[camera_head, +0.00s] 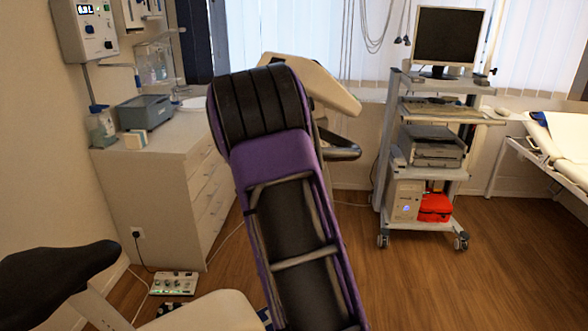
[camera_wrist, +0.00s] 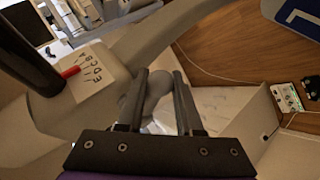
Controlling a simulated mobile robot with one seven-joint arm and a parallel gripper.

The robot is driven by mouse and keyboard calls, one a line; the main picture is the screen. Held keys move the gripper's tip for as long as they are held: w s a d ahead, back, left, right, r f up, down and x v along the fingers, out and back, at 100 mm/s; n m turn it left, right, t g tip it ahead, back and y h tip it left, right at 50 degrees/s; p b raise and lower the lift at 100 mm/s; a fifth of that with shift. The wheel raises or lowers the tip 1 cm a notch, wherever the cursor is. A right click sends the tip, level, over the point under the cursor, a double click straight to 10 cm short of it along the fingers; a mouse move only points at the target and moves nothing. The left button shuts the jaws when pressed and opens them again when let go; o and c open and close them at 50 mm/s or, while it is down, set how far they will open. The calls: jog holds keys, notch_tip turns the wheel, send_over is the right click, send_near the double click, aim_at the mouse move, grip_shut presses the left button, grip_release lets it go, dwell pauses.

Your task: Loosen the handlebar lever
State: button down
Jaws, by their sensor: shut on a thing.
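The exercise bike's beige head (camera_head: 318,85) stands behind my purple and black arm in the head view, with a dark handlebar grip (camera_head: 340,153) showing to the right. My gripper is hidden behind my arm there. In the wrist view my gripper (camera_wrist: 160,76) has its two dark fingers on either side of a rounded grey piece (camera_wrist: 158,88), which looks like the handlebar lever, and is shut on it. The grey bike body (camera_wrist: 95,112) lies to the left, with a lettered label and a small red part (camera_wrist: 70,72). The lever's far end is hard to make out.
A black saddle (camera_head: 60,262) is at lower left. A white drawer cabinet (camera_head: 165,190) stands at left, a monitor cart (camera_head: 425,150) at right, and a bed (camera_head: 560,150) at far right. A small control box (camera_head: 174,284) lies on the floor. Wooden floor is clear between arm and cart.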

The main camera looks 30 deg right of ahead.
jog(key=c, duration=0.6)
grip_release()
jog(key=shift+o, duration=0.2)
jog(key=shift+r, duration=0.15)
jog(key=shift+w, duration=0.15)
